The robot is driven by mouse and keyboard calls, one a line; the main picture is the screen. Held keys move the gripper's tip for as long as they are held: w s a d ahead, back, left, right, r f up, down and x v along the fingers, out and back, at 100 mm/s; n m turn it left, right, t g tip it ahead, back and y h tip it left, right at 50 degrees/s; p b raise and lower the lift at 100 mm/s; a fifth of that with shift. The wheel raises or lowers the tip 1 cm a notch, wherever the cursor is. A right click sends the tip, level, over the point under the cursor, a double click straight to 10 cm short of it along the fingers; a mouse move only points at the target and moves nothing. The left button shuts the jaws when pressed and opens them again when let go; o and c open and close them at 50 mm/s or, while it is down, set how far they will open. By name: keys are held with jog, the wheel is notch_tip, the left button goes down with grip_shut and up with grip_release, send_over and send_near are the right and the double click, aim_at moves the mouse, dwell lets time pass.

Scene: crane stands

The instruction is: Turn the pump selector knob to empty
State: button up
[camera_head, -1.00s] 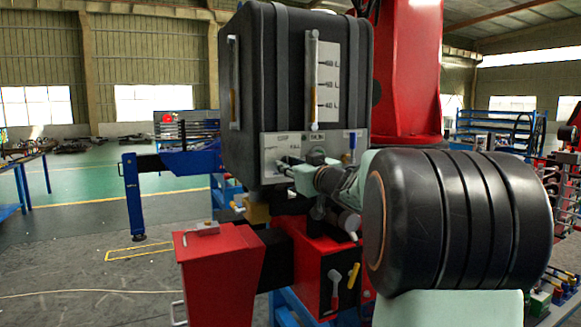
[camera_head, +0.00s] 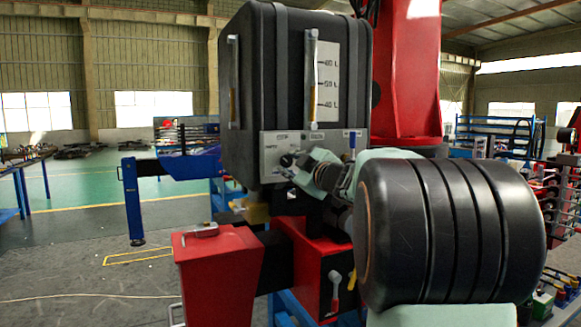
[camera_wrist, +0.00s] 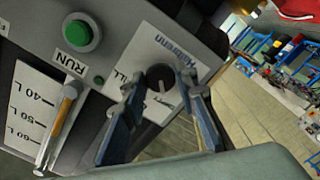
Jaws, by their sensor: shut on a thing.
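The pump selector knob (camera_wrist: 160,75) is dark and round with a pale line on its face, set in the grey control panel (camera_wrist: 205,48). A label ending in "ILL" is beside it in the wrist view; the rest of that label is covered by a finger. My gripper (camera_wrist: 163,86) has its blue fingers on both sides of the knob and is shut on it. In the head view my gripper (camera_head: 296,160) is at the lower left of the panel (camera_head: 345,142), under the black tank, and hides most of the knob.
A green RUN button (camera_wrist: 81,33) is on the same panel. A red cabinet (camera_head: 215,260) stands below left.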

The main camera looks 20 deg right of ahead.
jog(key=shift+n, duration=0.3)
jog(key=o, duration=1.1)
jog(key=shift+o, duration=0.2)
jog(key=s, duration=1.2)
jog(key=shift+d, duration=0.25)
jog(key=shift+a+r, duration=0.1)
